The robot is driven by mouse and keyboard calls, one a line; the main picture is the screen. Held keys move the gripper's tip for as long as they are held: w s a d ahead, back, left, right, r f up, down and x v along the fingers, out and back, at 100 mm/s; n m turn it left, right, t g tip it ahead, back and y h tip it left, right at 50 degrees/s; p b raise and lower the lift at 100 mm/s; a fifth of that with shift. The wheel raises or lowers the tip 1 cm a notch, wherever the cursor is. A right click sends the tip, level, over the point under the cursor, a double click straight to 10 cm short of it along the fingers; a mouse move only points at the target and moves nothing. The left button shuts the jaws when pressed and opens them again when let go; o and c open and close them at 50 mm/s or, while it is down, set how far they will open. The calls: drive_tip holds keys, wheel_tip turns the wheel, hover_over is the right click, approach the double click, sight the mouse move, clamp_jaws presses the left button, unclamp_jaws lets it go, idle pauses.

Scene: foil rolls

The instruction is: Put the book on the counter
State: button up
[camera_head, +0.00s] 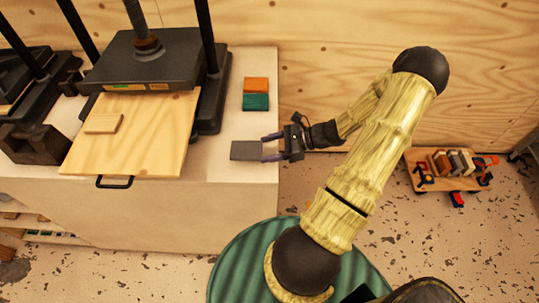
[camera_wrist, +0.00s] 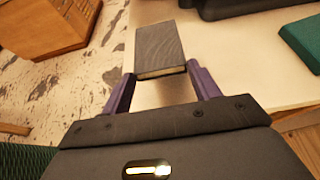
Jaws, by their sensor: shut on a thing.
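The grey book (camera_head: 245,151) is over the white counter (camera_head: 225,187), near its right edge, in the head view. My gripper (camera_head: 268,148) comes from the right and is shut on the book's near end. In the wrist view the dark grey book (camera_wrist: 160,45) reaches out ahead from between the two purple fingertips of my gripper (camera_wrist: 161,70), with its pale page edge facing me. The counter (camera_wrist: 235,60) shows below and to its right. I cannot tell whether the book touches the counter top.
An orange book (camera_head: 256,85) and a teal book (camera_head: 255,102) lie behind on the counter. A black press (camera_head: 150,60) with a wooden board (camera_head: 140,150) and small block (camera_head: 104,123) stands left. A low wooden cart (camera_head: 455,183) with several items is on the floor, right.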

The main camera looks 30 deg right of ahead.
drive_tip(key=shift+f+p, duration=0.3)
drive_tip(key=shift+f, duration=1.7)
drive_tip(key=shift+f, duration=0.2)
drive_tip(key=o, duration=1)
drive_tip(key=shift+r, duration=0.1)
drive_tip(key=shift+d+r, duration=0.1)
drive_tip(key=shift+r, duration=0.05)
drive_tip(key=b+v, duration=0.2)
drive_tip(key=v, duration=1)
drive_tip(key=shift+s, duration=0.1)
